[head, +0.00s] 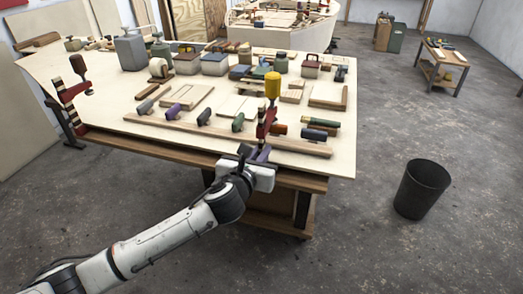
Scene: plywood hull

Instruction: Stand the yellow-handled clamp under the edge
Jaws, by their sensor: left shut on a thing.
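The yellow-handled clamp is upright at the front edge of the plywood-topped bench (190,143). Its yellow handle (272,86) points up, and its red body (265,121) with dark and pale bands runs down to my left gripper (258,160). My left gripper is shut on the lower part of the clamp, in front of the bench edge. The fingers and the clamp's lower end are partly hidden, and I cannot tell whether the clamp touches the bench. My right gripper is out of view.
Another red clamp (69,93) with a brown handle is at the bench's left edge. A long wooden strip (220,135) and several tool handles lie near the front. Boxes and cans stand behind. A black bin (421,190) stands on open floor at right.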

